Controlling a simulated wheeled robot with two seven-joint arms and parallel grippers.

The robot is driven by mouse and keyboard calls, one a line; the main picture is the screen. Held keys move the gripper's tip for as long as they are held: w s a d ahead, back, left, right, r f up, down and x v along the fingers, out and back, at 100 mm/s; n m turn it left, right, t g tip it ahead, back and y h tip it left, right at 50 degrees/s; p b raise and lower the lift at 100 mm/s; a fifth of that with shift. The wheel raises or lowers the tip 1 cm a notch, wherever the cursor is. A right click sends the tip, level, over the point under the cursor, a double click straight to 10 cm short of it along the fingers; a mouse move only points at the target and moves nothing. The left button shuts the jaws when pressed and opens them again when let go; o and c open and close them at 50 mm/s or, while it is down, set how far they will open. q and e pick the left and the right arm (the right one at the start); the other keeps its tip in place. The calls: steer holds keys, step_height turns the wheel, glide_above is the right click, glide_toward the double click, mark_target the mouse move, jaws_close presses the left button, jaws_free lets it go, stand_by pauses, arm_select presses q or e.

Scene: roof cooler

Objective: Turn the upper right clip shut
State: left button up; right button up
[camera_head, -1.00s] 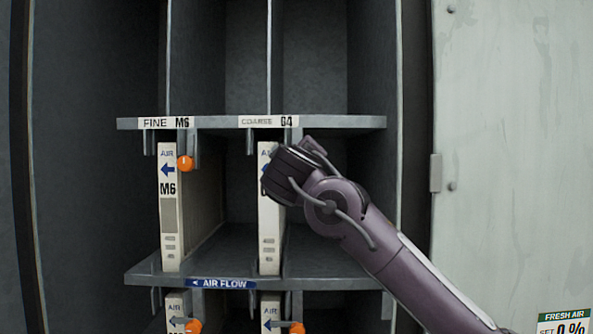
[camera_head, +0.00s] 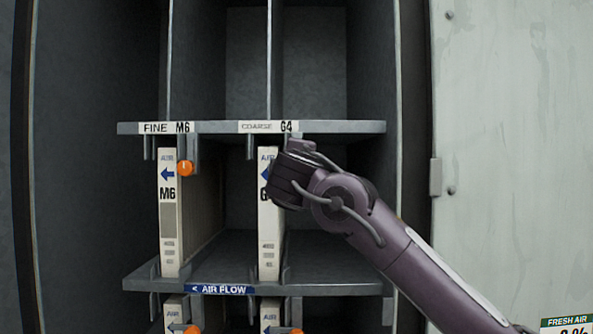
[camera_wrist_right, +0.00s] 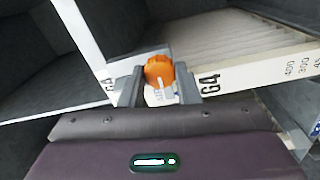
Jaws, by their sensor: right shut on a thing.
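The upper right clip shows its orange knob (camera_wrist_right: 159,70) in the right wrist view, in front of the edge of the white G4 filter. In the head view my wrist hides this clip. My right gripper (camera_wrist_right: 158,82) is shut on the clip, one grey finger on each side of the knob. In the head view my right gripper (camera_head: 280,180) comes in from the lower right, in front of the G4 filter (camera_head: 268,235), just under the upper shelf. The clip's exact turn angle is hard to tell. My left gripper is not in view.
The M6 filter (camera_head: 169,220) stands to the left, with another orange clip (camera_head: 185,168) at its top. The upper shelf (camera_head: 215,127) is close above my gripper. Below are the lower shelf (camera_head: 320,287) and two more clips. A grey door panel (camera_head: 510,160) is at the right.

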steer(key=shift+f, duration=0.1)
steer(key=o, duration=1)
steer(key=shift+c, duration=0.2)
steer(key=shift+s, duration=0.1)
steer(key=s+b, duration=0.4)
steer(key=s, duration=0.3)
steer(key=shift+s, duration=0.35)
steer(key=shift+f, duration=0.2)
